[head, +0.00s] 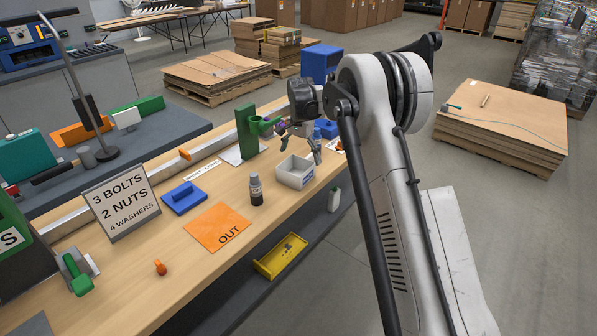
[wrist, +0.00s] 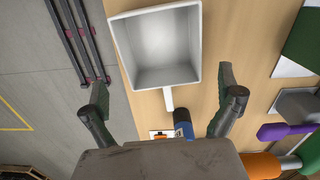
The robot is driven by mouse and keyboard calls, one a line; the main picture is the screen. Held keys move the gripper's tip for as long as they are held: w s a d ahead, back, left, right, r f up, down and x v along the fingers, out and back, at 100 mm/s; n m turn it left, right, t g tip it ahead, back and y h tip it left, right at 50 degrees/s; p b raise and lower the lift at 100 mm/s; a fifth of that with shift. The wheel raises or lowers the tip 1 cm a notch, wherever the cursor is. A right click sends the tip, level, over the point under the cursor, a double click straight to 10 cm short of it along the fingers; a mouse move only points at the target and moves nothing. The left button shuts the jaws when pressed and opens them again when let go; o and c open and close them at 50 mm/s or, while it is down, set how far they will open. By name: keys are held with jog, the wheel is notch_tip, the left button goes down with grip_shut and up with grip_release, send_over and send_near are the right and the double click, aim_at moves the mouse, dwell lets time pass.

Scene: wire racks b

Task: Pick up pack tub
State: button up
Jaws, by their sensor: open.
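The pack tub, a light grey open box (head: 291,180), stands near the front edge of the wooden bench and looks empty. In the wrist view the tub (wrist: 156,45) is at the top middle, with a narrow white tab extending from its near side. My gripper (head: 299,142) is open and is beside and above the tub's far side in the head view. In the wrist view its two fingers (wrist: 163,85) are spread, with the tub ahead of and between them. Nothing is in its grip.
A dark bottle (head: 256,189) stands left of the tub. A green stand (head: 246,132) rises behind. A yellow tray (head: 279,257) is on the lower shelf.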

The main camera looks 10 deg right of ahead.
aim_at(298, 175)
jog(key=f, duration=0.5)
jog(key=shift+a+f+p, duration=0.1)
jog(key=shift+a+p, duration=0.2)
jog(key=shift+a, duration=0.05)
jog(key=c, duration=1.1)
